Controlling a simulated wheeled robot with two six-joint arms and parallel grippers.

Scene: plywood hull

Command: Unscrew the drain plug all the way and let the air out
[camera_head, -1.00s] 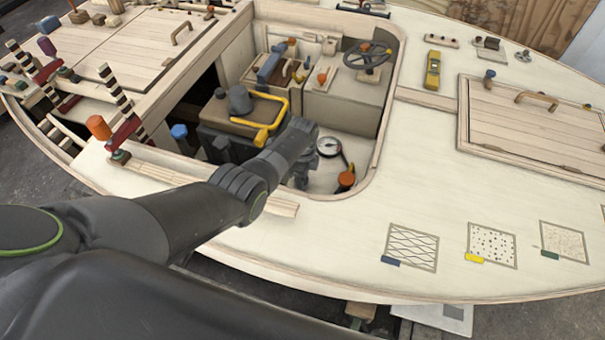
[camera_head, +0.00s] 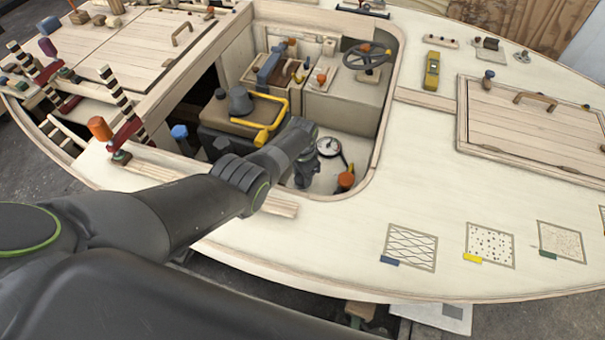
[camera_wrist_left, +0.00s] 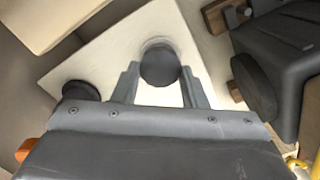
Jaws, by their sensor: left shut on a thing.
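In the left wrist view, a dark round knob (camera_wrist_left: 160,62), which looks like the drain plug, stands over a pale plate (camera_wrist_left: 122,40). My left gripper (camera_wrist_left: 160,84) is shut on this knob, one finger on each side. Whether its thread is still engaged cannot be seen. In the head view my left arm reaches down into the open cockpit, and its dark wrist (camera_head: 290,150) hides the fingertips and the plug. My right gripper is in neither view.
A yellow bent handle (camera_head: 268,130) is close on the left. A second dark knob (camera_wrist_left: 80,90) is beside the gripper. The cockpit rim (camera_head: 372,165) surrounds the arm.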

